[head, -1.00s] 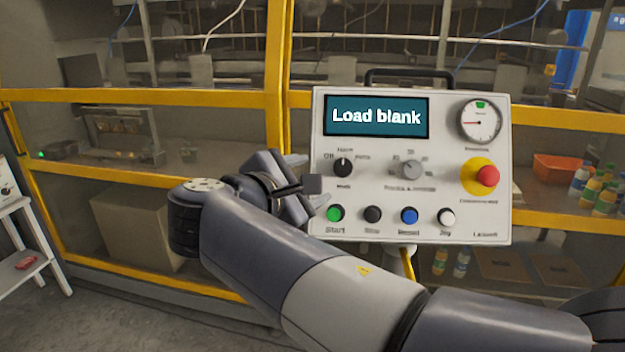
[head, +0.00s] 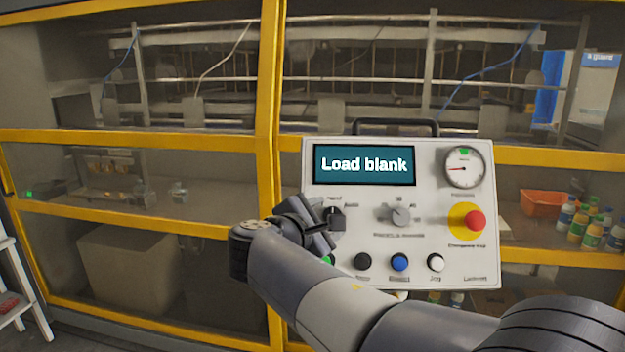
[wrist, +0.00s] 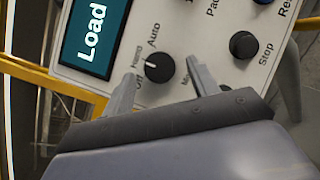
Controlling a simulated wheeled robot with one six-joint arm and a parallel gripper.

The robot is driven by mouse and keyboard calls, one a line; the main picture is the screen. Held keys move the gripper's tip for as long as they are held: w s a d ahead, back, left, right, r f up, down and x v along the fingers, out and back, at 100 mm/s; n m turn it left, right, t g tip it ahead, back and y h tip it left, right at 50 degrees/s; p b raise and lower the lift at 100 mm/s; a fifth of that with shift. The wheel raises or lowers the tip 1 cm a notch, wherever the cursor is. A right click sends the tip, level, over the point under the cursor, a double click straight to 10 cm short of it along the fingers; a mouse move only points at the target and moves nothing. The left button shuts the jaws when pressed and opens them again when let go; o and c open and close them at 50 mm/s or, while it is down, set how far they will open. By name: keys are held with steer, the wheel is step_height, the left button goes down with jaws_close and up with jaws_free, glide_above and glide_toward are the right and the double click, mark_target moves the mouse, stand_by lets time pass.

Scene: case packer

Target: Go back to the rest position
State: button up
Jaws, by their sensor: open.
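My gripper (wrist: 165,85) is open in the wrist view, its two fingers apart with nothing between them. The mode knob (wrist: 159,68), a black dial marked Off and Auto, shows past the fingertips. In the head view my gripper (head: 335,216) is in front of the left side of the white control panel (head: 312,180) and partly covers the mode knob and the green start button (head: 328,260). I cannot tell whether the fingers touch the panel. The panel's screen (head: 364,165) reads "Load blank".
The panel also has a grey knob (head: 400,216), a red stop button (head: 474,221), a blue button (head: 400,262) and a gauge (head: 463,167). Behind it stands a yellow-framed machine (head: 268,120) with clear panes. An orange bin (head: 541,203) and bottles (head: 590,222) are at the right.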

steer(key=shift+w+d+f, duration=0.1)
steer(key=shift+w+d, duration=0.1)
steer(key=shift+w, duration=0.15)
